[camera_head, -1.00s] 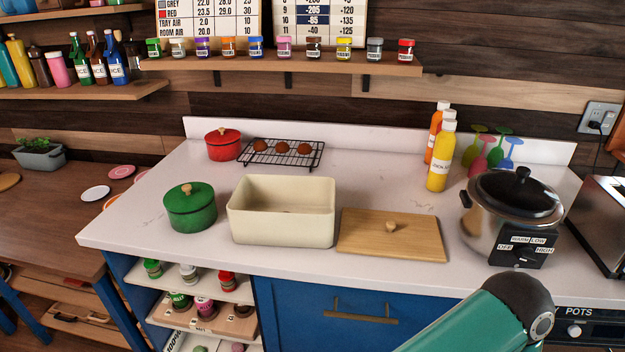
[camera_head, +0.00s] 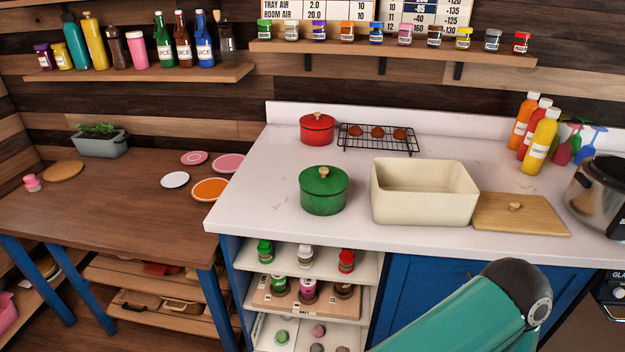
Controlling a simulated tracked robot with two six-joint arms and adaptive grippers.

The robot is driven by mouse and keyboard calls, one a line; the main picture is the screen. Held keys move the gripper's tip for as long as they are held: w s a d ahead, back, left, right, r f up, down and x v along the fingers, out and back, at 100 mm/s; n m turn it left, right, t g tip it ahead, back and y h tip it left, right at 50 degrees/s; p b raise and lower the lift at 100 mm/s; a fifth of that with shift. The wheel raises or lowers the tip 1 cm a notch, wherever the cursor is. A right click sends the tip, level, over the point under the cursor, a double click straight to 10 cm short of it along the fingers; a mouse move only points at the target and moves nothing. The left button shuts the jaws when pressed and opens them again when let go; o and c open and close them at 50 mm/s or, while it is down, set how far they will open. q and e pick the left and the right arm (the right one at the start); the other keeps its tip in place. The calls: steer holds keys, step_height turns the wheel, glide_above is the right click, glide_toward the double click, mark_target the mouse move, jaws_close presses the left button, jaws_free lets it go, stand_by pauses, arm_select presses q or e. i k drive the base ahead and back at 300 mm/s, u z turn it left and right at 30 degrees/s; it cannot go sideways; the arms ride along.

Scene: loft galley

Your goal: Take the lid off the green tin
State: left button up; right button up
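The green tin (camera_head: 323,197) stands on the white counter, left of the cream bin. Its green lid (camera_head: 323,177) with a round wooden knob sits on top of it. My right arm's teal link shows at the bottom right of the head view, but its gripper is out of frame. My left gripper is not in view. Nothing is touching the tin.
A cream bin (camera_head: 424,205) stands close right of the tin, with a wooden lid (camera_head: 520,214) beside it. A red pot (camera_head: 317,129) and a black rack (camera_head: 378,140) with brown buns are behind. Open shelves (camera_head: 262,324) lie below the counter; the wooden table (camera_head: 112,213) is left.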

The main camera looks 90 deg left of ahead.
mark_target(323, 180)
steer(key=u, duration=0.2)
steer(key=k, duration=0.25)
steer(key=u, duration=1.4)
steer(key=k, duration=0.35)
steer(key=u, duration=0.45)
steer(key=i, duration=0.55)
steer(key=z, duration=0.15)
steer(key=k, duration=0.55)
steer(key=u, duration=0.25)
steer(key=i, duration=0.7)
steer(key=z, duration=0.05)
